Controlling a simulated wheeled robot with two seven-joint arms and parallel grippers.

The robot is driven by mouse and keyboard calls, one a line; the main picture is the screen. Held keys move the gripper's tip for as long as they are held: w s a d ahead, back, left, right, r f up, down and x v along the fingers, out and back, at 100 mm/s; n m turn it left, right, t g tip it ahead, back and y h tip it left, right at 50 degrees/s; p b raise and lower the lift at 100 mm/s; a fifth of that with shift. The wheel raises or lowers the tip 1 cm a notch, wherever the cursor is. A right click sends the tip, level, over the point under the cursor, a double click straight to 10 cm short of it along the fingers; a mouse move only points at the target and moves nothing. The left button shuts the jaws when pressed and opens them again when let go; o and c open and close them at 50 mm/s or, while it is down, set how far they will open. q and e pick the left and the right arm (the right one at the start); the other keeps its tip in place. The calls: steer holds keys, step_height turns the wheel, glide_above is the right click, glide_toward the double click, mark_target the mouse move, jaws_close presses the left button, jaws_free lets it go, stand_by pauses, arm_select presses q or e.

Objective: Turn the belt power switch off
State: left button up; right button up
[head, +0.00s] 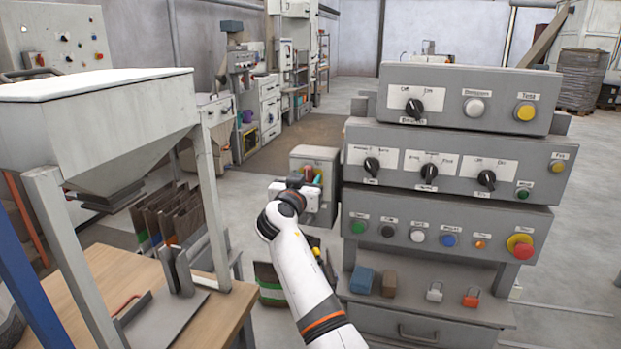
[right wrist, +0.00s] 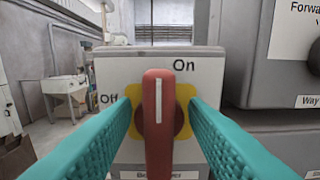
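The belt power switch (right wrist: 158,130) is a red handle with a white line on a yellow plate. It faces me in the right wrist view. Its handle stands upright, with "On" printed at its upper right and "Off" to its left. It sits on a grey box (head: 312,155), mid-picture in the head view, beside the large panel. My right gripper (right wrist: 160,105) has its teal fingers on either side of the handle, with yellow plate showing in the gaps. It is open, and the handle appears untouched. The box's bottom label is partly hidden by the handle. My left gripper is out of view.
A tall control panel (head: 450,180) with rows of knobs and buttons stands close on the right. A hopper (head: 100,130) and wooden table (head: 170,310) are on the left. Brown bags (head: 168,212) stand behind the table. Floor shows behind the box.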

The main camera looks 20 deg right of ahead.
steer(key=shift+s+a+r, duration=0.1)
steer(key=shift+a, duration=0.05)
jaws_close()
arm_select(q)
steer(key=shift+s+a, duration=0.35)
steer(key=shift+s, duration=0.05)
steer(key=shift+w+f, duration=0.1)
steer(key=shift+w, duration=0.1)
arm_select(e)
steer(key=shift+n, duration=0.3)
arm_select(q)
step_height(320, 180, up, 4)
steer(key=p, duration=0.4)
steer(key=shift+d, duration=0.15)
arm_select(e)
steer(key=n, duration=1.1)
steer(key=a+n, duration=0.1)
steer(key=n, duration=0.5)
steer(key=shift+w+f, duration=0.35)
steer(key=shift+f, duration=0.05)
steer(key=shift+n, duration=0.3)
